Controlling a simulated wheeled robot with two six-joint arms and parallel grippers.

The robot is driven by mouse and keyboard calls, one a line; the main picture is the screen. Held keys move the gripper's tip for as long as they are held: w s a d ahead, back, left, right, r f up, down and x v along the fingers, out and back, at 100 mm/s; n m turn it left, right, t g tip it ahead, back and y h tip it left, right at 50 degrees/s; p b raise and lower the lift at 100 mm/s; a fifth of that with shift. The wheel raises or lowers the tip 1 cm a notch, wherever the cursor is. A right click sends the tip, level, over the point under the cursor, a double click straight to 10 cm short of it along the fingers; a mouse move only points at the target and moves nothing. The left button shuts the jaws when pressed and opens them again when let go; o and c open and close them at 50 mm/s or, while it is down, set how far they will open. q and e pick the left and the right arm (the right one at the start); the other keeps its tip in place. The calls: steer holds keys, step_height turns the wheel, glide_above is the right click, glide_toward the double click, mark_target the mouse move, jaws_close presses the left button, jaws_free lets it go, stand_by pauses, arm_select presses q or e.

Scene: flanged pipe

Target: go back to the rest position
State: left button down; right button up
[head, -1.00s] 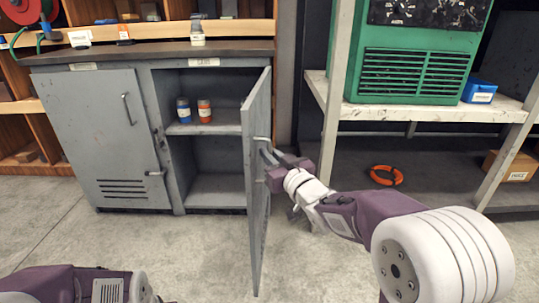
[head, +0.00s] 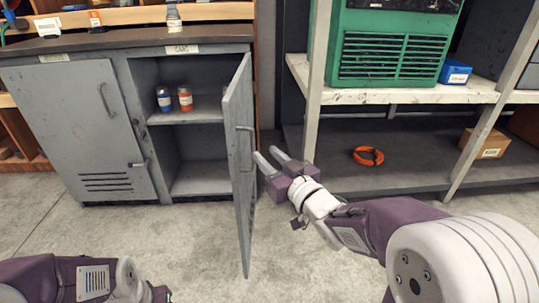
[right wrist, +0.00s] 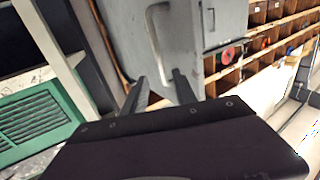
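My right gripper (head: 268,158) is open and empty, just right of the open cabinet door (head: 240,165). Its two fingers point toward the door's handle (head: 246,148) and appear clear of it. In the right wrist view the fingers (right wrist: 160,90) stand apart with nothing between them, and the door handle (right wrist: 160,40) shows beyond them. My left arm shows at the lower left of the head view, but the left gripper's fingers cannot be made out.
The grey cabinet (head: 80,130) has its left door shut. A blue can (head: 164,99) and an orange can (head: 185,98) stand on its inner shelf. At right, a shelf rack (head: 400,92) holds a green machine (head: 395,50); an orange ring (head: 368,156) lies on its lower shelf.

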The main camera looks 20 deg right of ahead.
steer(key=shift+s+d+f, duration=0.1)
steer(key=shift+s, duration=0.25)
step_height(320, 180, up, 4)
steer(key=a+g+p, duration=0.1)
steer(key=a+p, duration=0.1)
steer(key=p, duration=0.4)
steer(key=s+d+f+m+g+h+p, duration=0.25)
steer(key=s+f+g, duration=0.2)
steer(key=f, duration=0.35)
steer(key=s+d+f+m+g+h+p, duration=0.1)
steer(key=s+d+f+g+h+p, duration=0.15)
steer(key=f+g, duration=0.4)
steer(key=s+f+g, duration=0.4)
steer(key=s+f, duration=0.2)
steer(key=s, duration=0.7)
step_height(320, 180, up, 38)
steer(key=p, duration=3.7)
steer(key=shift+w+d+f, duration=0.2)
steer(key=shift+w+d, duration=0.05)
steer(key=shift+w, duration=0.15)
